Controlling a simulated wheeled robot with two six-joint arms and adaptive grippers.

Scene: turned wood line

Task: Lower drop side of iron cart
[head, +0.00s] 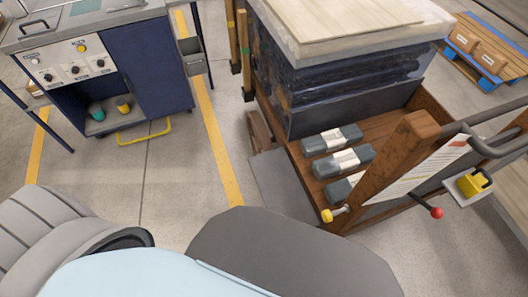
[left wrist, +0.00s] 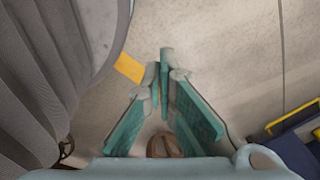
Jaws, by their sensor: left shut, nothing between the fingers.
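The cart (head: 385,190) stands at the right of the head view, with a wooden bed, brown posts and a dark tubular handle. Several grey blocks with white bands (head: 337,162) lie on its bed. A flat grey plate (head: 277,178) is at the cart's left edge; I cannot tell whether it is the drop side or how it is attached. A yellow knob (head: 328,215) sits at the near corner and a red knob (head: 437,212) below the handle. My left gripper (left wrist: 165,70), with teal finger pads, is shut and empty above bare floor. My right gripper is out of view.
A blue cabinet with a control panel (head: 72,62) stands at the upper left, with a yellow floor handle (head: 145,132). A blue pallet with boxes (head: 488,58) is at upper right. Floor between cabinet and cart is clear.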

